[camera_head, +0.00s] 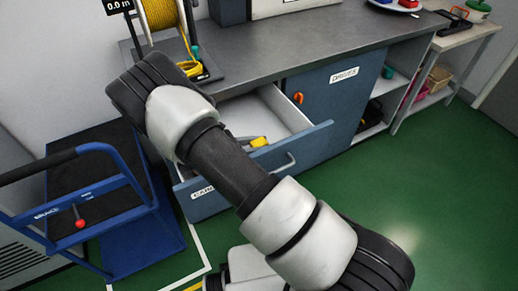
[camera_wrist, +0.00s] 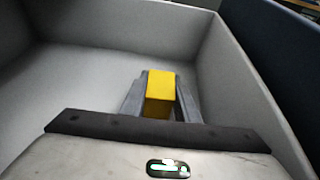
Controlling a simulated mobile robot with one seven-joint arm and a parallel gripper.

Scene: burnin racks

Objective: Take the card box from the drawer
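The card box is a small yellow block (camera_wrist: 160,92), seen in the wrist view between my fingers. It also shows as a bit of yellow (camera_head: 259,142) in the head view, near the drawer's front panel. My gripper (camera_wrist: 162,95) reaches into the drawer, with one grey finger along each side of the box. The box fills the gap, and the fingers look closed on it. The pale-walled drawer (camera_head: 262,112) is pulled open, its blue front partly hidden by my arm. Whether the box touches the drawer floor cannot be told.
A grey worktop (camera_head: 300,48) lies above the drawer, with a yellow cable spool (camera_head: 160,14) at its left end. A closed blue cabinet door (camera_head: 340,95) is right of the drawer. A blue trolley (camera_head: 130,225) stands at left. Green floor at right is clear.

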